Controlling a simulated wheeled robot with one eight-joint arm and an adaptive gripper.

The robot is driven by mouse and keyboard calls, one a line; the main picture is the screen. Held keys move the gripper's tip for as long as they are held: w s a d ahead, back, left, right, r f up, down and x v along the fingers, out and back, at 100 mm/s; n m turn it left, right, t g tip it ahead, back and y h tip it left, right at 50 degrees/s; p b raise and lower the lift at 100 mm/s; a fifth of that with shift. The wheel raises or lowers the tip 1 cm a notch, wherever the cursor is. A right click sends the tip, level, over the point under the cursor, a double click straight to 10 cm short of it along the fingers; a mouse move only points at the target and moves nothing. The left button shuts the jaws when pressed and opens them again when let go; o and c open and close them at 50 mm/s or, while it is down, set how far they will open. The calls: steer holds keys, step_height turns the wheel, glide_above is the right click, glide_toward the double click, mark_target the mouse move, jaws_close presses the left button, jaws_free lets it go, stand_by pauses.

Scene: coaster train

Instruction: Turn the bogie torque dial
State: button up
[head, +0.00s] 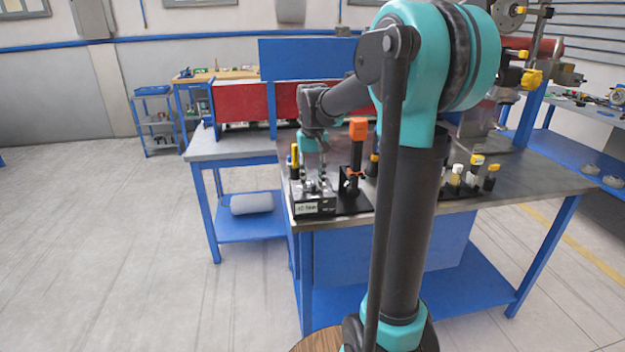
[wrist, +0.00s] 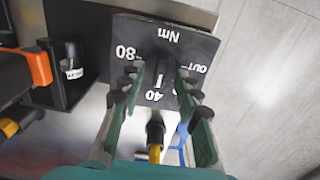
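The torque dial unit is a black box (head: 314,206) with a white readout, probably "40 Nm", at the table's front left corner. In the wrist view its black face (wrist: 185,42) appears upside down, with "Nm", "80", "40" and "OUT" in white. The dark dial (wrist: 161,75), with a white line, lies between my fingertips, partly hidden by them. My gripper (wrist: 163,72) points down over the box, its green fingers spread on both sides of the dial. Contact with the dial cannot be told. The gripper also shows in the head view (head: 322,180).
An orange-topped tool (head: 357,130) stands on a black base right beside the box. A yellow-handled tool (head: 294,155) stands just behind it and shows near the fingers (wrist: 155,150). Several small bottles (head: 472,172) stand further right. Open floor lies left of the table.

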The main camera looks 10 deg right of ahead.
mark_target(313, 182)
step_height(313, 182, up, 12)
stand_by(0.5)
